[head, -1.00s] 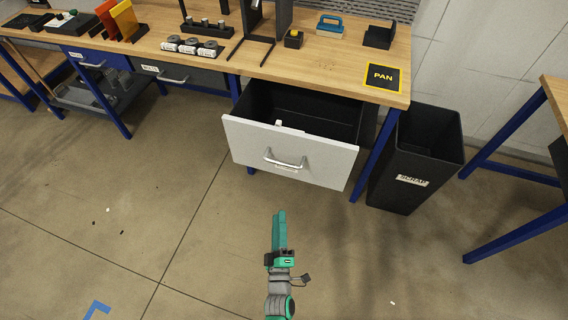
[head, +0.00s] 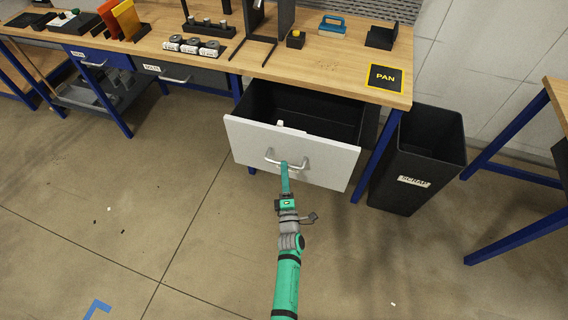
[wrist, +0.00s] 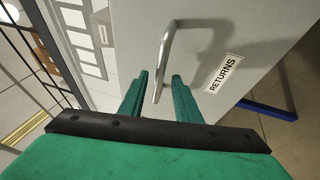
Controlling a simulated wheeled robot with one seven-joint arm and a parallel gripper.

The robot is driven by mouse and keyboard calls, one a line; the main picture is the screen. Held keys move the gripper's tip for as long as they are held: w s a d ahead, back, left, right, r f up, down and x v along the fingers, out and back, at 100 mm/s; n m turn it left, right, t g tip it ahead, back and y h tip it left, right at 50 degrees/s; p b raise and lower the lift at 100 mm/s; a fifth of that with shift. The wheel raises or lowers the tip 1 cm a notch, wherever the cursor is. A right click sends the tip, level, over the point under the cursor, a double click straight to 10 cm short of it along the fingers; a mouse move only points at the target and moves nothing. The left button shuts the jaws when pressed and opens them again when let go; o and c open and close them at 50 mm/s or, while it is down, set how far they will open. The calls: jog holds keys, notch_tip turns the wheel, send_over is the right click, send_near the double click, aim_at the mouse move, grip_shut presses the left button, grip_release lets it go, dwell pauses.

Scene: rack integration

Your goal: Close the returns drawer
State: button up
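The returns drawer (head: 248,142) has a light grey front and stands pulled out under the right end of the wooden bench. A small white item lies inside its dark interior. Its silver bar handle (head: 291,165) also shows in the wrist view (wrist: 166,50), with a "RETURNS" label (wrist: 223,74) to its right. My green gripper (head: 285,170) is at the handle in the head view. In the wrist view its two fingers (wrist: 159,84) are apart, with the lower end of the handle between their tips. I cannot tell whether they touch it.
A black scrap bin (head: 425,150) stands right of the drawer beside a blue bench leg (head: 376,155). The wooden bench top (head: 335,75) carries several items and a "PAN" mat (head: 385,78). The floor in front of the drawer is clear.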

jog(key=x, duration=0.2)
jog(key=shift+w+r, duration=0.1)
jog(key=shift+w, duration=0.25)
jog(key=shift+w+a, duration=0.15)
jog(key=shift+a, duration=0.15)
jog(key=shift+d, duration=0.15)
jog(key=shift+c, duration=0.2)
jog(key=shift+d, duration=0.1)
grip_shut()
jog(key=shift+w, duration=0.1)
